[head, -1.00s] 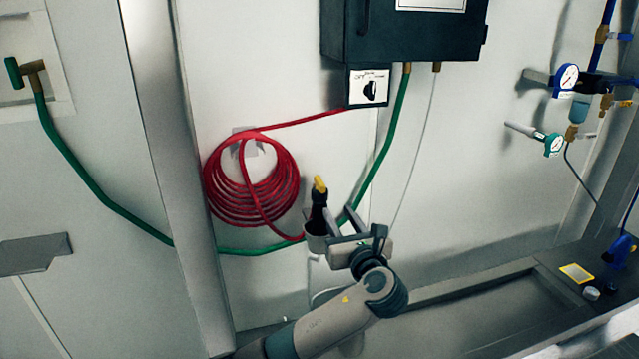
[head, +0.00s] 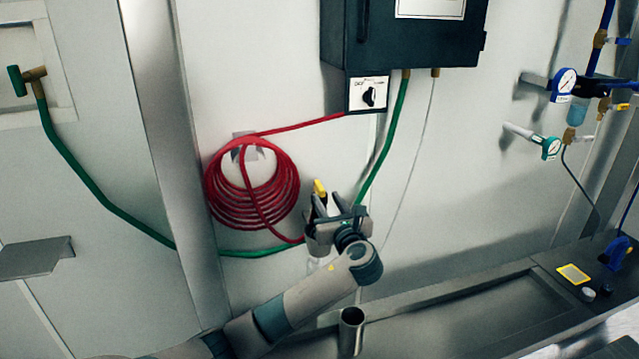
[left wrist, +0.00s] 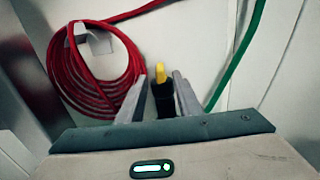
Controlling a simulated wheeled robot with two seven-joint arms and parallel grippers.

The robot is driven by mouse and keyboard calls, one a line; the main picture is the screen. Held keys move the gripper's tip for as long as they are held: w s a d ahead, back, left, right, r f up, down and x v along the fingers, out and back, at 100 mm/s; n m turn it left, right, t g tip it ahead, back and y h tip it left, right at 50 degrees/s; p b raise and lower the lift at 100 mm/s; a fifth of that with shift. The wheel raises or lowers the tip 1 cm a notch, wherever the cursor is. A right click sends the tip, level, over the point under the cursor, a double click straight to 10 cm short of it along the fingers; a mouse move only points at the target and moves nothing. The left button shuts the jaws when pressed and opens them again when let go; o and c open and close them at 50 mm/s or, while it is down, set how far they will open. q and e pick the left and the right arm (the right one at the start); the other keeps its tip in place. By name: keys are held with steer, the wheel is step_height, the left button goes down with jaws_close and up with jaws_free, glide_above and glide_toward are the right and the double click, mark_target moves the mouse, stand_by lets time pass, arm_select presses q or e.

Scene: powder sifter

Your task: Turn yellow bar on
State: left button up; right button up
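The yellow bar (head: 320,187) is the yellow tip of an upright dark tool on the back wall, just right of the red hose coil. It also shows in the left wrist view (left wrist: 160,71), above the tool's black body (left wrist: 163,98). My left gripper (head: 326,204) is at the tool. In the left wrist view its two fingers (left wrist: 158,93) are apart, one on each side of the black body, with the yellow tip beyond them. I cannot tell whether they touch it. The gripper hides the tool's lower part and most of its holder. My right gripper is not in view.
A red hose coil (head: 252,190) hangs close on the left. A green hose (head: 388,140) runs behind the tool. A dark box (head: 400,35) with a switch is above. A metal cup (head: 351,332) stands below my arm. Gauges (head: 564,84) are at the far right.

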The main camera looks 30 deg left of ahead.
mark_target(316, 181)
arm_select(q)
steer(key=p+x, duration=0.1)
steer(key=x, duration=0.6)
steer(key=shift+d+p, duration=0.1)
steer(key=shift+p, duration=0.25)
steer(key=shift+w+a, duration=0.4)
steer(key=shift+a, duration=0.05)
jaws_close()
